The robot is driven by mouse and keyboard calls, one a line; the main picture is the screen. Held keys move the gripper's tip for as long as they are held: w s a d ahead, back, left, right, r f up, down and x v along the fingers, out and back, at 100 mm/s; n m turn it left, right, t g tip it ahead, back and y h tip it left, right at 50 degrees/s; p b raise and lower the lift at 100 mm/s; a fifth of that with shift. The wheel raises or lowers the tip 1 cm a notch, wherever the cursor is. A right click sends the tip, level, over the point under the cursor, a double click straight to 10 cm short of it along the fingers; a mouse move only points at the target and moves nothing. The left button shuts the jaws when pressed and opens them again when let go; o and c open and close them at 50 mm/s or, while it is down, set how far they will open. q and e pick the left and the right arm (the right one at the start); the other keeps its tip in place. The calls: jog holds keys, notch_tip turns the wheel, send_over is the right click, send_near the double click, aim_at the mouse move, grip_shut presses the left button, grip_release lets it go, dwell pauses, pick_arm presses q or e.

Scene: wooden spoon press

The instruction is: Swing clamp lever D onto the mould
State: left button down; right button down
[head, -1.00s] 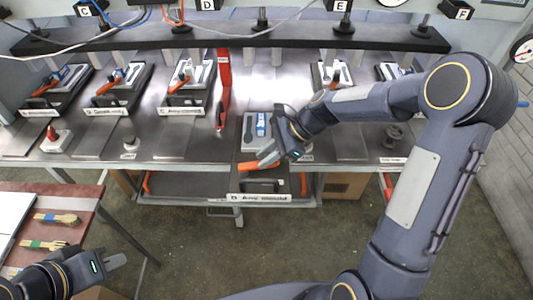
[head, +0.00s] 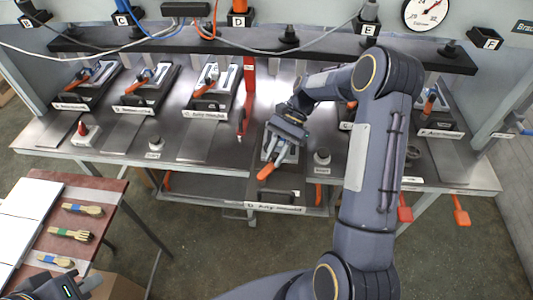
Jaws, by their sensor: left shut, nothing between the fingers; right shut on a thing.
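Station D is the pulled-forward dark tray (head: 276,196) with a "D" label on its front edge. Clamp lever D (head: 266,171) has an orange handle that points toward the front left of this station. Its upper part runs in under my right gripper (head: 282,148). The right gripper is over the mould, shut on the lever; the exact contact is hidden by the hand. The mould (head: 267,150) shows only as a grey edge beside the fingers. My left gripper (head: 88,285) is shut and empty at the bottom left, far from the station.
A red upright bar (head: 246,95) stands just left of station D. Other clamp stations (head: 208,95) line the bench at left and right. A small knob post (head: 322,156) stands right of the tray.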

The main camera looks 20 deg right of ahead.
jog(key=shift+w+a+n+g, duration=0.1)
jog(key=shift+w+n+g, duration=0.1)
jog(key=shift+n+g, duration=0.15)
dwell(0.3)
jog(key=c, duration=1.2)
grip_release()
jog(key=shift+c, duration=0.2)
jog(key=b+v, duration=0.1)
jog(key=v, duration=0.6)
jog(key=shift+w+r, duration=0.15)
jog(key=shift+r, duration=0.25)
